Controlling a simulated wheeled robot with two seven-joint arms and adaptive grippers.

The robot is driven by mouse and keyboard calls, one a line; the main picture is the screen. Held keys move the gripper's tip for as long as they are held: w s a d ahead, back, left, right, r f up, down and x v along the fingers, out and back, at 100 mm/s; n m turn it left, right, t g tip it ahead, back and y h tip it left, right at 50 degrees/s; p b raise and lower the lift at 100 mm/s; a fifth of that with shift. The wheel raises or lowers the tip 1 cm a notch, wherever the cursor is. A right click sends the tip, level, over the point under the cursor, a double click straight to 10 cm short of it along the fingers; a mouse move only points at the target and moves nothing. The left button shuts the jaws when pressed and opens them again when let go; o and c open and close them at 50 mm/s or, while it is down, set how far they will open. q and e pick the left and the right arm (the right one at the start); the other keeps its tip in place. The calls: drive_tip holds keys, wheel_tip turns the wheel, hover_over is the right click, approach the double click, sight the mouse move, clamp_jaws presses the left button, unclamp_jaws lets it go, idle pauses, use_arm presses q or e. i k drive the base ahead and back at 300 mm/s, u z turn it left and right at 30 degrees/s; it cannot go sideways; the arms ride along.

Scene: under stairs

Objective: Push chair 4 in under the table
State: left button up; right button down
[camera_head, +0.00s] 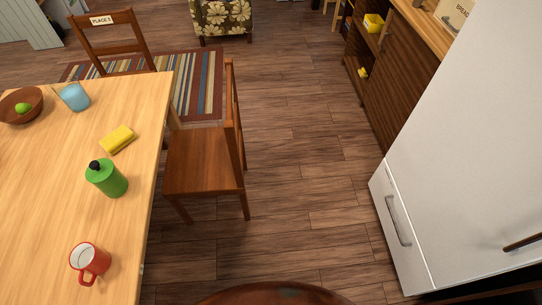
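A brown wooden chair (204,160) stands on the floor at the right side of the light wooden table (55,220). Its seat faces the table and its backrest (234,115) is on the side away from it. The seat's front edge appears close beside the table's edge, with most of the seat out in the open. No number shows on this chair, so I cannot tell from a label whether it is chair 4. Another wooden chair (113,42) with a "PLACE" label stands at the table's far end. Neither of my grippers is in view.
A green bottle (107,179), red mug (89,262), yellow sponge (117,139), blue cup (74,96) and bowl (14,113) stand on the table. A white fridge (455,170) and brown cabinet (385,85) line the right. Open floor (300,180) lies between. A dark rounded edge (275,294) shows below.

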sight(206, 161)
drive_tip(key=z, duration=1.4)
drive_tip(key=i, duration=1.2)
drive_tip(key=u, duration=3.1)
